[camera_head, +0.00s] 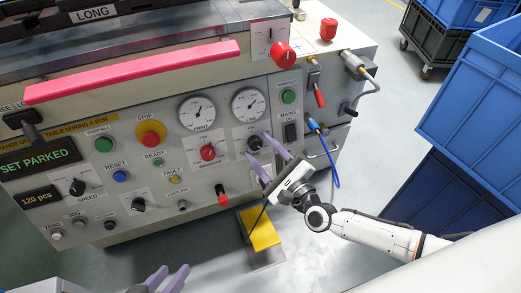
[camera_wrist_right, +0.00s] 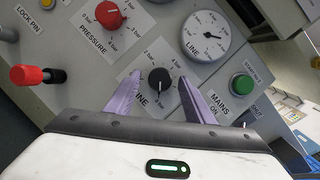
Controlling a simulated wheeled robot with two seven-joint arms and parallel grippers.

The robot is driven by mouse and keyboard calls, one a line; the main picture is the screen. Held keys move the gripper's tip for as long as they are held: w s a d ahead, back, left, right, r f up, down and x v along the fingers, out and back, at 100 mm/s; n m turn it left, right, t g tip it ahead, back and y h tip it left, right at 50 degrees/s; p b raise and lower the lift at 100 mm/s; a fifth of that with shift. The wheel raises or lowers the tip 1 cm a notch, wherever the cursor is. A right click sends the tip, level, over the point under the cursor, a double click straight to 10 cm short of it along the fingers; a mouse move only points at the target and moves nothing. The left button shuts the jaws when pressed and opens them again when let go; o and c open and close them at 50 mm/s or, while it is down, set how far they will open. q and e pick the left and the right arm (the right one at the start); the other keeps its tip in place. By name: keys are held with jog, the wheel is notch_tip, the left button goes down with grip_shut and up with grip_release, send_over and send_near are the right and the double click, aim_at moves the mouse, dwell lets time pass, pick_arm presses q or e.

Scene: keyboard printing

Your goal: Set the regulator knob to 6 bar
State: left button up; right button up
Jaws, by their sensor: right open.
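A round black knob (camera_wrist_right: 159,81) sits on a panel plate with bar marks and a partly hidden label ending in "NE", below the LINE gauge (camera_wrist_right: 204,36). It also shows in the head view (camera_head: 254,144). My right gripper (camera_wrist_right: 160,77) is open, one finger on each side of this knob; I cannot tell whether they touch it. A red knob (camera_wrist_right: 109,14) labelled PRESSURE, also with bar marks, is to its left. My left gripper (camera_head: 167,275) is at the bottom of the head view, its fingers apart and empty.
A red-capped lever (camera_wrist_right: 27,75) sticks out at the left. Blue crates (camera_head: 476,95) stand on the right. A yellow pedal (camera_head: 260,230) is on the floor below the panel.

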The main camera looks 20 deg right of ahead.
jog(key=shift+w, duration=0.1)
jog(key=c, duration=1)
jog(key=shift+c, duration=0.2)
